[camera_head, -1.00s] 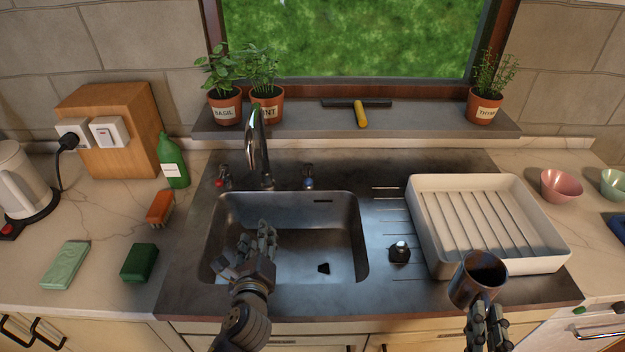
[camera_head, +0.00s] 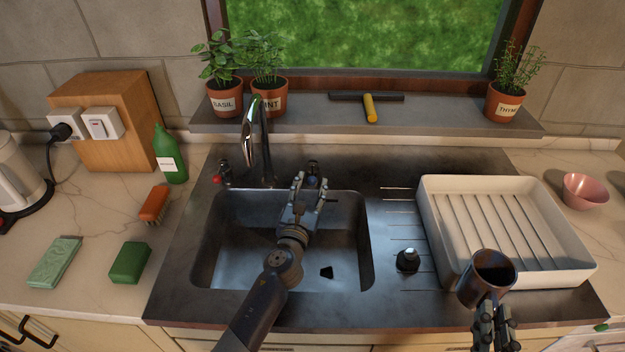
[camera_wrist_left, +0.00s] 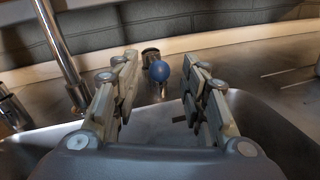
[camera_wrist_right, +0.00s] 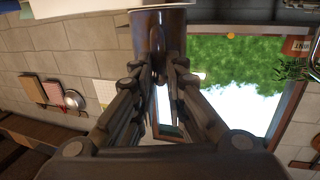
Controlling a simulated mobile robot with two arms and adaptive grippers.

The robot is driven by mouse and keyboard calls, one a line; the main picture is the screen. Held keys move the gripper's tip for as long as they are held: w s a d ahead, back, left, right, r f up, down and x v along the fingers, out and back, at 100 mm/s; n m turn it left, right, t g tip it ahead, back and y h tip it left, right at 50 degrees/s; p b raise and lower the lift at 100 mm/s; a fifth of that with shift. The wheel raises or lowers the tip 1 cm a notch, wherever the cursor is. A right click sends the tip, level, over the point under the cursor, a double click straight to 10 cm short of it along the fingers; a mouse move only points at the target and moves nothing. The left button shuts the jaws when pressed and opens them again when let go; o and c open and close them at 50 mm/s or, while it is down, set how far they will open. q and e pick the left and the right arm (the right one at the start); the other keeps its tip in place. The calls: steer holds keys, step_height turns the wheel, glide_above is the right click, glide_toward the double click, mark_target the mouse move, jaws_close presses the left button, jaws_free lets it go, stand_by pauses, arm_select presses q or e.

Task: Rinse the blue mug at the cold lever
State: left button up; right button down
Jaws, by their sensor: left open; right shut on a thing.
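The dark mug (camera_head: 489,272), bluish-black with a brownish sheen, is held roughly upright at the front corner of the drying rack. My right gripper (camera_head: 490,304) is shut on it; the right wrist view also shows the mug (camera_wrist_right: 160,18) between the fingers. The cold lever (camera_head: 313,166) stands right of the tap (camera_head: 255,140), partly hidden by my left gripper (camera_head: 311,182). That gripper is open above the sink's back edge. In the left wrist view the lever's blue knob (camera_wrist_left: 159,71) lies ahead, between the spread fingers, apart from them. No water shows at the spout.
The sink (camera_head: 235,262) is empty apart from its drain. A red-knobbed lever (camera_head: 219,178) stands left of the tap. The white drying rack (camera_head: 432,215) and a black stopper (camera_head: 408,260) are on the right. Potted herbs and a yellow-handled squeegee (camera_head: 370,108) are on the sill.

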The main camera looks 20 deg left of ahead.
mark_target(314, 181)
arm_select(q)
steer(key=shift+w+a, duration=0.15)
steer(key=shift+w, duration=1.4)
jaws_close()
steer(key=shift+w+d+f+n+y+b, duration=0.1)
steer(key=shift+d+n+y+b, duration=0.15)
steer(key=shift+n+y+b, duration=0.45)
steer(key=y+b, duration=0.1)
steer(key=d+n+y+b, duration=0.1)
steer(key=shift+w+r+g+y, duration=0.2)
steer(key=shift+g+y, duration=0.1)
steer(key=shift+g, duration=0.1)
